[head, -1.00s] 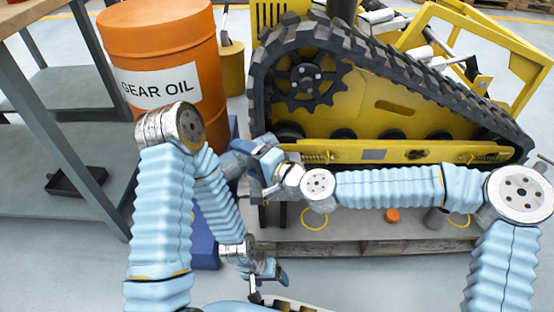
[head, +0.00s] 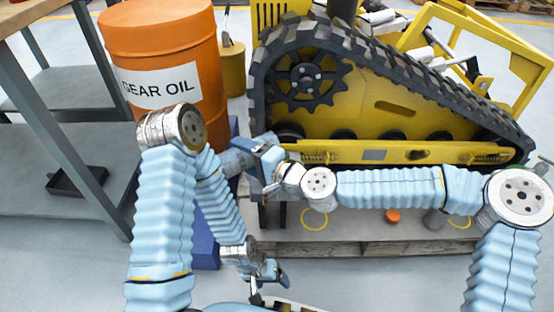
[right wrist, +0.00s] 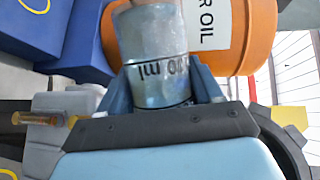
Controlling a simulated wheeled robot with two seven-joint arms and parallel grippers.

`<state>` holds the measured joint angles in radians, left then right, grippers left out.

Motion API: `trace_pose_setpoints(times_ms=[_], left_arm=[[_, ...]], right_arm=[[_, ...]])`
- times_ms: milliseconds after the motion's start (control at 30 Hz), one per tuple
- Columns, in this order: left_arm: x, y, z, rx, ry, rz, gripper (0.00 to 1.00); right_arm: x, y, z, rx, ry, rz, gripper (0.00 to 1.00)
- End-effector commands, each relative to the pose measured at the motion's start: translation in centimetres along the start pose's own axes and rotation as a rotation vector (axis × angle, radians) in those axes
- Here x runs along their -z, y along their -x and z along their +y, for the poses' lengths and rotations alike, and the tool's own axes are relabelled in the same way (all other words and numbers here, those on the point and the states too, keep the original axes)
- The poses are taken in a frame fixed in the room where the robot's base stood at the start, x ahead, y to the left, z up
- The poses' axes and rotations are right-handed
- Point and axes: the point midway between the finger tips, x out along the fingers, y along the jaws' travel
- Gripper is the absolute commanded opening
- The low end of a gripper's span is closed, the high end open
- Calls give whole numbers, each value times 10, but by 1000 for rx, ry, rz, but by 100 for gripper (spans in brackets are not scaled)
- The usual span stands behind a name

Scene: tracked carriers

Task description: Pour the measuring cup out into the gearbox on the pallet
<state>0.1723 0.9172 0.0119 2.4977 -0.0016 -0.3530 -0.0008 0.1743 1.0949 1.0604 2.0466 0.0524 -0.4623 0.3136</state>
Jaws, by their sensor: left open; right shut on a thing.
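The measuring cup (right wrist: 152,45) is a translucent grey cylinder with dark printed marks. In the head view the cup (head: 233,159) lies strongly tilted, partly behind the gripper. A light grey housing with an amber tube, apparently the gearbox (right wrist: 82,112), shows left of the jaws in the right wrist view. My right gripper mostly hides it in the head view. My left gripper (head: 268,274) is open and empty, low in front of the pallet (head: 350,247).
An orange gear oil drum (head: 165,50) stands behind the cup. A yellow tracked carrier (head: 390,115) stands behind the pallet. A blue box (head: 205,240) is left of the pallet. A grey workbench (head: 60,150) is at far left. An orange cap (head: 392,216) lies on the pallet.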

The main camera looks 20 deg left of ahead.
Motion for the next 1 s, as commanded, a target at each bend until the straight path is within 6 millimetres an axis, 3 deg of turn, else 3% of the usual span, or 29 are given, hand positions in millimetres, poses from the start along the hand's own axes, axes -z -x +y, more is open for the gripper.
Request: trace_pose_setpoints(times_ms=[1000], left_arm=[[0,-4,-1,0,0,1,79]], right_arm=[[2,-4,-4,17,-40,-6,25]])
